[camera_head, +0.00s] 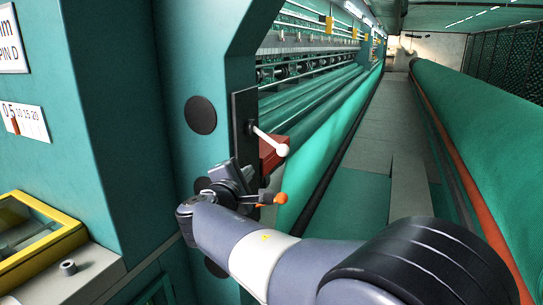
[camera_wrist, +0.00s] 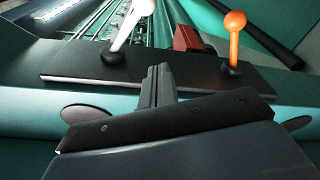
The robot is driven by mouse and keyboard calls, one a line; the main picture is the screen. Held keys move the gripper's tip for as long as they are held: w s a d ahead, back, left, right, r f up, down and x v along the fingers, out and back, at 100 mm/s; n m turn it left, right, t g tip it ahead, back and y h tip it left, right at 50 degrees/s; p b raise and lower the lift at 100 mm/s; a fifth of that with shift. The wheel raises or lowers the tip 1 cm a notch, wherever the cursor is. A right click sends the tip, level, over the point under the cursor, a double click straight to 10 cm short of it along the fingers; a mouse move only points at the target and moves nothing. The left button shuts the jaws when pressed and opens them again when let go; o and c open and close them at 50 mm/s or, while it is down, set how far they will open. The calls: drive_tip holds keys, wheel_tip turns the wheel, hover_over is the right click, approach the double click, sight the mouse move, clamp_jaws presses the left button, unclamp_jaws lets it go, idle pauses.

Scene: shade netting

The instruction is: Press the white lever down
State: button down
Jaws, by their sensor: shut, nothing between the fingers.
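The white lever (camera_head: 268,139) sticks out of the dark plate on the teal machine frame, its round knob at the right end and slightly lower than its pivot. In the wrist view, the white lever (camera_wrist: 128,27) stands at the upper left, its knob near the top edge. My gripper (camera_wrist: 158,72) is shut and empty, its fingers pointing at the plate between the white lever and the orange lever (camera_wrist: 235,38). No contact with the white lever shows. In the head view, my gripper is below the white lever, close to the frame.
The orange lever (camera_head: 279,198) sits below the white one, close to my gripper. A red block (camera_head: 271,155) lies behind the levers. The dark plate (camera_wrist: 75,65) carries both levers. Green rolls (camera_head: 340,125) run along the machine, with a grey walkway (camera_head: 385,140) at the right.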

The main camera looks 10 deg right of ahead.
sight(270, 142)
drive_tip(key=shift+w+d, duration=0.1)
drive_tip(key=w+d+r+p, duration=0.1)
drive_tip(key=w+d+p, duration=0.2)
drive_tip(key=w+d, duration=0.3)
drive_tip(key=shift+d, duration=0.45)
